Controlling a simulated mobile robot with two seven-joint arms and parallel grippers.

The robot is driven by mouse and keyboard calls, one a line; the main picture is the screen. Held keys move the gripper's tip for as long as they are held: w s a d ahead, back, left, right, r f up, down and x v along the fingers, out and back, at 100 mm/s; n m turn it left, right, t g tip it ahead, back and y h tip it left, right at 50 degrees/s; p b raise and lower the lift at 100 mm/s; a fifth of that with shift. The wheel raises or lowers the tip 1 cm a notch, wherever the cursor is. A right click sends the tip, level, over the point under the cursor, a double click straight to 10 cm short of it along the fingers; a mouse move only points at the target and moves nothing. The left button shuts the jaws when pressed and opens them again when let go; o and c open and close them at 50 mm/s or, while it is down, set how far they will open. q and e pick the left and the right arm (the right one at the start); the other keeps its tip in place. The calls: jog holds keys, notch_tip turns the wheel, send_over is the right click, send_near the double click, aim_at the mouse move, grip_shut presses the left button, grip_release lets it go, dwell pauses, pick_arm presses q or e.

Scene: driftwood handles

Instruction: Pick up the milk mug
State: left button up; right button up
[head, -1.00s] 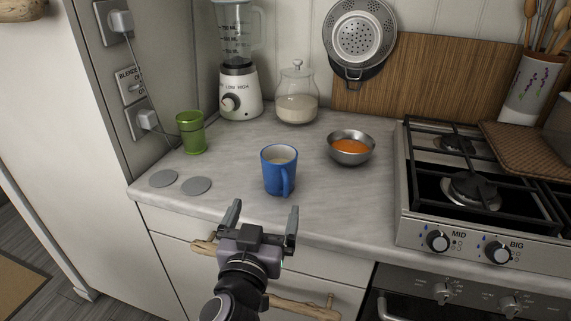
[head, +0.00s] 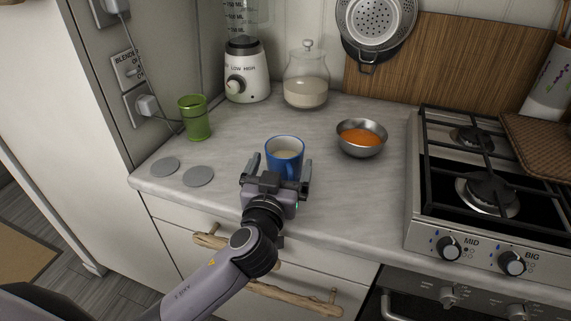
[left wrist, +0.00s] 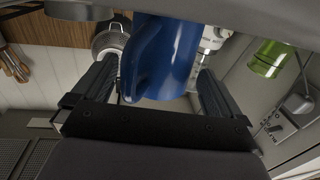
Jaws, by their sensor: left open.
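The blue milk mug (head: 285,150) stands upright on the counter with pale liquid inside. Its lower part is hidden behind my left gripper in the head view. My left gripper (head: 281,168) is open at the mug's front, its fingers pointing toward the mug. My right gripper is not in view.
A steel bowl of orange food (head: 361,138) stands right of the mug. A green cup (head: 194,118) and two grey discs (head: 198,176) are to the left. A blender (head: 246,72) and a glass jar (head: 306,80) stand behind. The stove (head: 480,190) is at the right.

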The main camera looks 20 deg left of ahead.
pick_arm(q)
jog(key=shift+w, duration=0.4)
jog(key=c, duration=1.3)
jog(key=shift+r, duration=0.25)
jog(key=shift+c, duration=0.2)
